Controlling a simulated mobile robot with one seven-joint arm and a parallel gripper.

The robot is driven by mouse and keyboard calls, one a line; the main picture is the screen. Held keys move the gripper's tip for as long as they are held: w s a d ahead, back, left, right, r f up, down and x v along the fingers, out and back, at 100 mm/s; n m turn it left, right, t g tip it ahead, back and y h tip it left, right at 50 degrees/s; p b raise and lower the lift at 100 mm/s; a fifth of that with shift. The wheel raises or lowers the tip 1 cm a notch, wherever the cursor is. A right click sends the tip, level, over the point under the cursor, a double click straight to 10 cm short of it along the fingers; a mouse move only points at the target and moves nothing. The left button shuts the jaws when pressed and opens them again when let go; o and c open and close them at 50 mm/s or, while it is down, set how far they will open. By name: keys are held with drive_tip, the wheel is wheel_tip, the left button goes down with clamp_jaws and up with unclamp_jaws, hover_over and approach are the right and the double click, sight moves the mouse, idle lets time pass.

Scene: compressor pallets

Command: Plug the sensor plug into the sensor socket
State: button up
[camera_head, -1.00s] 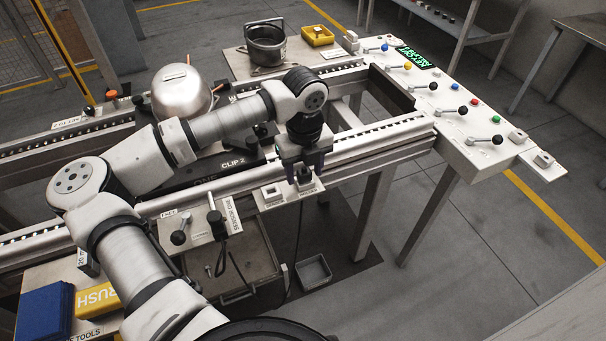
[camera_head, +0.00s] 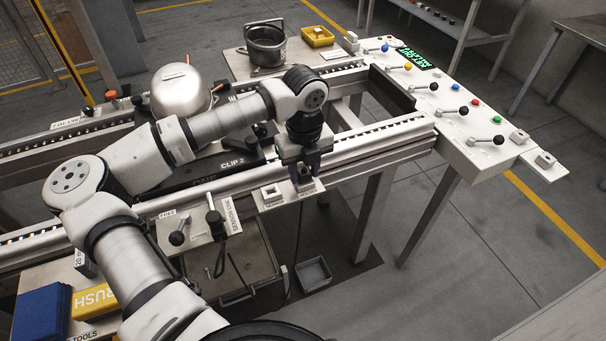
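My gripper (camera_head: 303,172) points straight down over the right part of a small white plate on the front rail. A dark plug (camera_head: 303,183) is at its fingertips, above the right-hand label. A black cable (camera_head: 298,235) hangs from there. The view is too small to show whether the fingers are closed on the plug. The sensor socket (camera_head: 271,192), a small square block with a dark opening, sits on the same plate just left of the gripper. The socket looks empty.
A silver compressor dome (camera_head: 180,92) stands behind my arm. A control panel (camera_head: 470,140) with colored levers is at right. A small grey tray (camera_head: 314,272) lies below.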

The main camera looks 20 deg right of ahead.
sight(304, 168)
clamp_jaws()
drive_tip(key=shift+r, duration=0.1)
drive_tip(key=shift+r+p, duration=0.95)
drive_tip(key=shift+r, duration=1.95)
drive_tip(key=shift+d, duration=0.15)
